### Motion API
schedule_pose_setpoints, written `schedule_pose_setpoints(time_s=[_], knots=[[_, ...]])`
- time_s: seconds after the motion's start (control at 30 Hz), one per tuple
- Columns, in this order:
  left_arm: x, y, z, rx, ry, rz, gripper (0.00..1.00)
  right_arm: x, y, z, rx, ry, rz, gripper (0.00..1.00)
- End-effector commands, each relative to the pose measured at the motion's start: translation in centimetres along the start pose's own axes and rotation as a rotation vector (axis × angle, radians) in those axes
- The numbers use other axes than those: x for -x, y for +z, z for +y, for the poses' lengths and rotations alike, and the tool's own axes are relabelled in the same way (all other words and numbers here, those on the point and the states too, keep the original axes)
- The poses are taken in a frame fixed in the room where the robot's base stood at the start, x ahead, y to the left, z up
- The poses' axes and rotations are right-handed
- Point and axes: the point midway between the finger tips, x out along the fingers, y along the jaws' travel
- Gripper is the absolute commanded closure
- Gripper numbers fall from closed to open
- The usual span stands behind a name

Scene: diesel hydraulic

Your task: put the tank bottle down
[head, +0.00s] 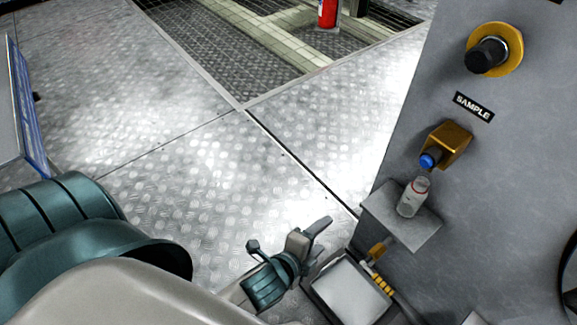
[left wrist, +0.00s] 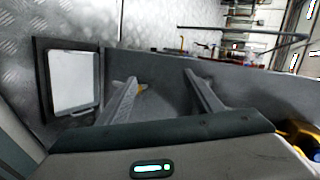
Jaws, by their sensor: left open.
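The tank bottle (head: 412,198), clear with a red band at its neck, stands on a small grey shelf (head: 424,236) on the panel, just below a blue nozzle (head: 430,160) on a brass block. My left gripper (head: 323,237) is to the left of the shelf and lower in the picture, apart from the bottle. In the left wrist view my left gripper (left wrist: 165,95) has its fingers spread, with nothing held between them. The bottle is not visible in the left wrist view. My right gripper is not in view.
The grey panel (head: 510,185) carries a SAMPLE label (head: 473,106) and a black knob on a yellow ring (head: 494,50). A framed pale tray (head: 349,290) lies below the shelf; it also shows in the left wrist view (left wrist: 72,82). The metal floor (head: 190,170) at left is clear.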

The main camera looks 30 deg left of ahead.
Motion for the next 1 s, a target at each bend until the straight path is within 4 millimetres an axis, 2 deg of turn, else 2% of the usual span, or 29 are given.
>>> schedule_pose_setpoints(time_s=[0.03, 0.2, 0.3, 0.43, 0.6, 1.0], knots=[[0.7, 0.6, 1.4, 0.15, 0.055, -0.015, 0.41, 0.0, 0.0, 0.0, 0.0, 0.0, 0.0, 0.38], [3.3, 1.8, 5.8, 0.671, 0.237, -0.095, 0.41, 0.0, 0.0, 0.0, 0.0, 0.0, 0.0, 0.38], [5.0, 1.9, 8.1, 0.932, 0.328, -0.158, 0.41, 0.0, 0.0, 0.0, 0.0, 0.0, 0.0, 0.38], [6.8, 1.8, 10.0, 1.178, 0.412, -0.231, 0.41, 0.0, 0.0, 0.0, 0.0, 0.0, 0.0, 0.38], [8.0, 1.6, 11.1, 1.325, 0.461, -0.283, 0.41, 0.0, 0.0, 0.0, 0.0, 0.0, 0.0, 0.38], [8.1, 1.6, 11.2, 1.338, 0.464, -0.289, 0.41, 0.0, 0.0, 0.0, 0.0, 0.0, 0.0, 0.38]])
